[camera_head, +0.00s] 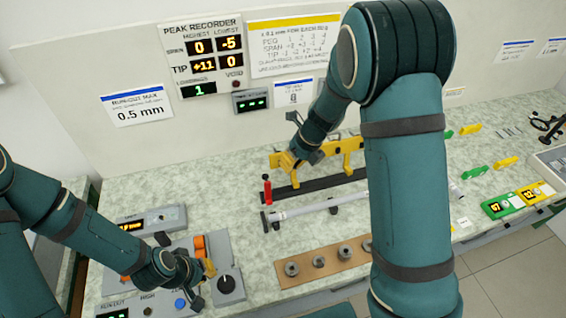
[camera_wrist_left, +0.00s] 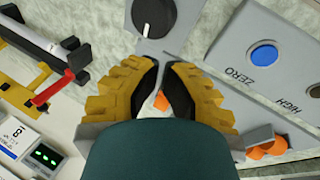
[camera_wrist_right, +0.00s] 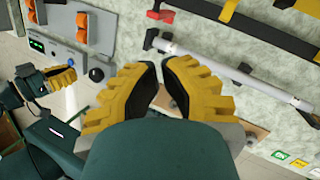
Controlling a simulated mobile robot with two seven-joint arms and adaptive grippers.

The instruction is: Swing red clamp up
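The red clamp (camera_head: 267,190) stands at the left end of the dark rail, looking roughly upright in the head view. It also shows in the left wrist view (camera_wrist_left: 52,88) and at the top of the right wrist view (camera_wrist_right: 160,14). My left gripper (camera_head: 208,272) is above the grey control box, near its black knob, apart from the clamp. Its fingertips (camera_wrist_left: 163,64) are together and empty. My right gripper (camera_head: 298,158) is above the bench, up and right of the clamp in the head view. Its fingertips (camera_wrist_right: 162,64) are together and empty.
A grey rod (camera_head: 312,209) lies in front of the dark rail (camera_head: 320,185) and its yellow frame (camera_head: 345,146). A brown block (camera_head: 330,262) with several metal collars lies nearer. The control box (camera_head: 225,262) has a knob and orange parts. Clear bench lies left of the clamp.

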